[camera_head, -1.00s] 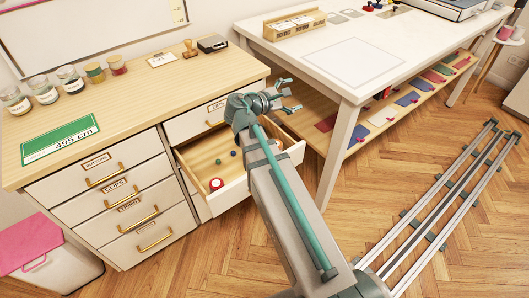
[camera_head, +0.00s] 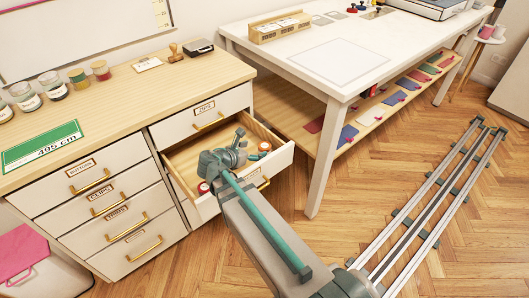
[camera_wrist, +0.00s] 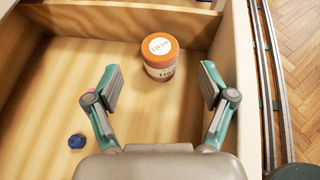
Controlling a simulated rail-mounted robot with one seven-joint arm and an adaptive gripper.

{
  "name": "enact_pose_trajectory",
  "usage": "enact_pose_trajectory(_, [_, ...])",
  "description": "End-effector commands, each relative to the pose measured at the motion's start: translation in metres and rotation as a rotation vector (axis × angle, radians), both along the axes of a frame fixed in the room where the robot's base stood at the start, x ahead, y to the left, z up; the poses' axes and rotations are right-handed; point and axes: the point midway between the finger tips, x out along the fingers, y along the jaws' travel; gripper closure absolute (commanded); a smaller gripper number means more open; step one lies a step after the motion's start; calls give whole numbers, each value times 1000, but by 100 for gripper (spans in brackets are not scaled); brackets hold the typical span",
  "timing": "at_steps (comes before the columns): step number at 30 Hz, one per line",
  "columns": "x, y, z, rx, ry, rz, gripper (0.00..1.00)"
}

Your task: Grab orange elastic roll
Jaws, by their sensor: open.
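The orange elastic roll (camera_wrist: 160,56) stands upright in the open drawer, with a white round label on its orange top, in the wrist view. In the head view an orange-topped roll (camera_head: 264,147) shows at the drawer's right side, just beyond my gripper. My gripper (camera_wrist: 158,88) is open above the drawer floor, and the roll is ahead of its fingers, roughly centred between them, not held. The drawer (camera_head: 268,174) is pulled out from the cabinet.
A small blue object (camera_wrist: 76,141) lies on the drawer floor at left. A red-topped roll (camera_head: 203,188) is near the drawer's front left. The drawer walls surround the gripper closely. A white table (camera_head: 330,75) stands to the right; the cabinet top (camera_head: 110,110) holds several jars.

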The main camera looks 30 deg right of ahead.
Motion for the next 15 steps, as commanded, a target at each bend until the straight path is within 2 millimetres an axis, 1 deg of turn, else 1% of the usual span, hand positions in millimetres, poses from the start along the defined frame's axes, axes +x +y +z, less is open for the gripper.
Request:
enact_pose_trajectory(1, [3, -5, -6, -1, 0, -2, 18])
enact_pose_trajectory(4, [7, -15, -9, 0, -2, -2, 18])
enact_pose_trajectory(11, [11, -23, -13, -1, -1, 0, 18])
enact_pose_trajectory(15, [16, -35, -20, -1, -1, -4, 18])
